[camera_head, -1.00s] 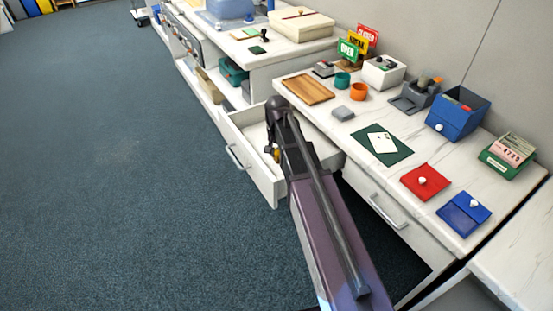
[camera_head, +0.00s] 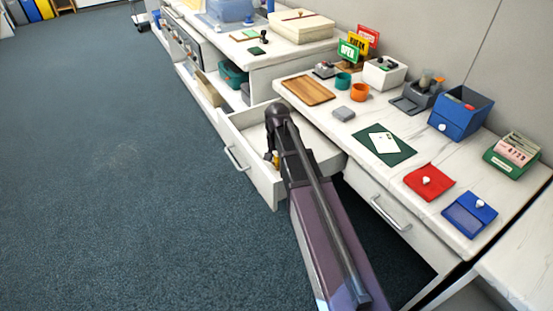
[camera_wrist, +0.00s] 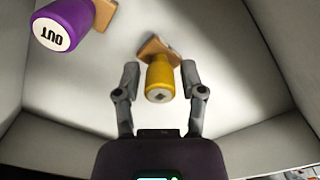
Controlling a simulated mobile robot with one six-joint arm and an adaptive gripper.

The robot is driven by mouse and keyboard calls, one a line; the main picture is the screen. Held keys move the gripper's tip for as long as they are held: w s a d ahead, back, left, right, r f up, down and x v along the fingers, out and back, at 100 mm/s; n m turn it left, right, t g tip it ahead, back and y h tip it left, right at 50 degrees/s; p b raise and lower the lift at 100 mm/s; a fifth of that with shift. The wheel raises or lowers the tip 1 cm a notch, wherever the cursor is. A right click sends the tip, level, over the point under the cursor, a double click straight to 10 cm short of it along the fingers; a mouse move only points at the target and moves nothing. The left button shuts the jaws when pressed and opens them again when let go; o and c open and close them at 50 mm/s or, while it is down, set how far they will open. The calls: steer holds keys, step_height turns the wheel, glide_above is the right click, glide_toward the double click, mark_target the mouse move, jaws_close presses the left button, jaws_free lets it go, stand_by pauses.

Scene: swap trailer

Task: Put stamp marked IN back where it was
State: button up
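In the wrist view, a yellow stamp (camera_wrist: 159,85) with a small dark diamond-like mark on its top and a wooden base stands in the drawer. A purple stamp (camera_wrist: 64,25) marked OUT is at the upper left of that view. My gripper (camera_wrist: 160,76) is open, with one finger on each side of the yellow stamp and a gap visible on both sides. A little yellow shows beside my arm in the head view (camera_head: 276,158). No stamp marked IN can be read in either view.
The open drawer (camera_head: 258,178) surrounds my gripper with its walls. The counter (camera_head: 330,135) above holds a wooden tray (camera_head: 308,91), a grey block (camera_head: 343,114), a green mat (camera_head: 403,153) and several other things. A dark-handled item (camera_head: 264,37) is on the far counter.

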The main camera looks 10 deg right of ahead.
steer(key=shift+r, duration=0.1)
stand_by(0.4)
step_height(320, 180, up, 12)
steer(key=p, duration=1.2)
stand_by(0.7)
steer(key=s+n, duration=0.5)
steer(key=s, duration=1.1)
steer(key=shift+a, duration=0.15)
steer(key=shift+w, duration=0.1)
